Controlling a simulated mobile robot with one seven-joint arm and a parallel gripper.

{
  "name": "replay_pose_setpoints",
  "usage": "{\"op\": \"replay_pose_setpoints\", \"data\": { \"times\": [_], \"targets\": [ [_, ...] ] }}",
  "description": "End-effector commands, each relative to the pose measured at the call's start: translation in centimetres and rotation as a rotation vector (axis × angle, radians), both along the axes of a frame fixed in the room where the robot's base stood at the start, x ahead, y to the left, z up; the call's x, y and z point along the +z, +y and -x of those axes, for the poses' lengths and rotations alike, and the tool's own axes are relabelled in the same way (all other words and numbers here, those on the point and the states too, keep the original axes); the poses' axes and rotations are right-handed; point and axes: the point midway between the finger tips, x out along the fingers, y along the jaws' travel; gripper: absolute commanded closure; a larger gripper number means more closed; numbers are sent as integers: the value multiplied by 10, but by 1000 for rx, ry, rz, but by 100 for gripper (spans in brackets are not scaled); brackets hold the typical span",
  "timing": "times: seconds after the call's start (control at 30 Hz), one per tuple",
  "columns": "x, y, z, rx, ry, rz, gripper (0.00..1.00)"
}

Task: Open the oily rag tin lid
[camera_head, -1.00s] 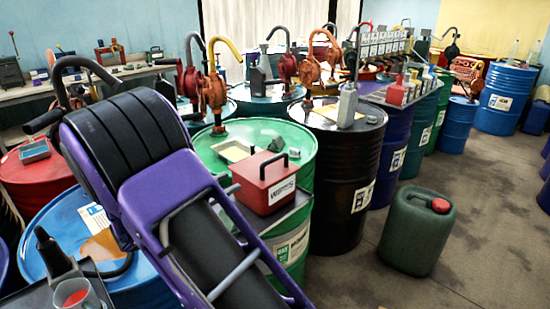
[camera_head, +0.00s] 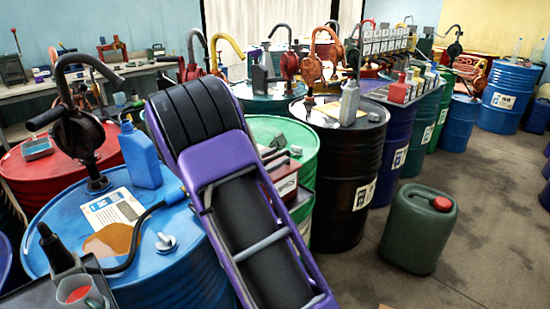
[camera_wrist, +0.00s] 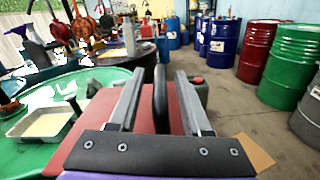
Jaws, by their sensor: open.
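The red oily rag tin (camera_head: 285,185) stands on the green drum in the head view, mostly hidden behind my purple arm. In the wrist view its red lid (camera_wrist: 90,130) lies under my gripper (camera_wrist: 160,76). The lid's black handle (camera_wrist: 160,95) stands upright in the gap between my two fingers, seen nearly edge-on. My gripper is open, with one finger on each side of the handle. Gaps show between the fingers and the handle. The lid looks closed.
A shallow tray (camera_wrist: 42,124) sits left of the tin on the green drum. A black drum (camera_head: 340,190) with a grey bottle (camera_head: 349,104) stands to the right. A green jerrycan (camera_head: 417,230) is on the floor. A blue bottle (camera_head: 140,157) and hand pump (camera_head: 80,135) are left.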

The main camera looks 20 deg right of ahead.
Motion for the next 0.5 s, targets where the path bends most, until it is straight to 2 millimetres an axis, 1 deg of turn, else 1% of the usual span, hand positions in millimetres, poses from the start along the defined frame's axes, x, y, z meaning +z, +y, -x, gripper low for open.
{"op": "replay_pose_setpoints", "data": {
  "times": [0.27, 0.3, 0.37, 0.5],
  "targets": [
    [0, -1, -1, 1, 0, 0, 52],
    [0, -1, -1, 1, 0, 0, 59],
    [0, -1, -1, 1, 0, 0, 70],
    [0, -1, -1, 1, 0, 0, 95]
  ]
}}
